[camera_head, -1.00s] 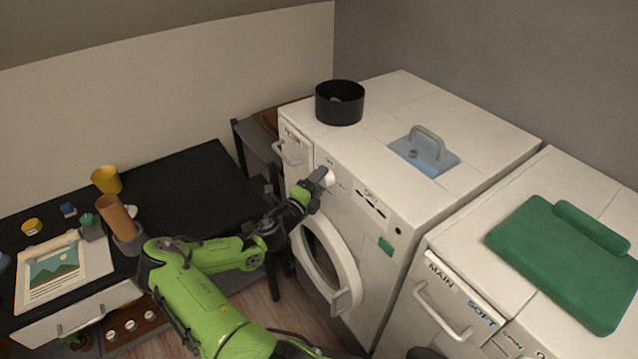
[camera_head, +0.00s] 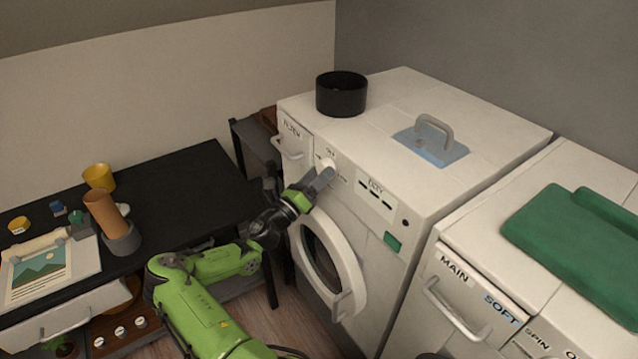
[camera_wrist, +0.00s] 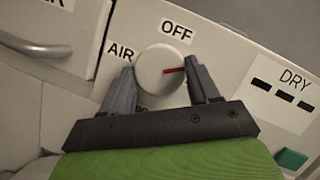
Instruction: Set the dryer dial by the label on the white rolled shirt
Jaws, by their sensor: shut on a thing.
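The dryer (camera_head: 375,150) stands in the middle of the head view, its round door (camera_head: 335,262) on the front. The white round dial (camera_wrist: 160,70) is on its panel, and it shows small in the head view (camera_head: 327,165). A red mark on the dial points right in the wrist view. "OFF" is printed above the dial and "AIR" to its left; a label below is mostly hidden by my gripper. My gripper (camera_wrist: 165,82) is shut on the dial, one finger on each side.
A black round bin (camera_head: 341,94) and a grey handle on a blue panel (camera_head: 430,147) are on the dryer's top. The washer (camera_head: 470,255) at right carries a folded green cloth (camera_head: 575,240). A black desk (camera_head: 180,185) with cups stands at left.

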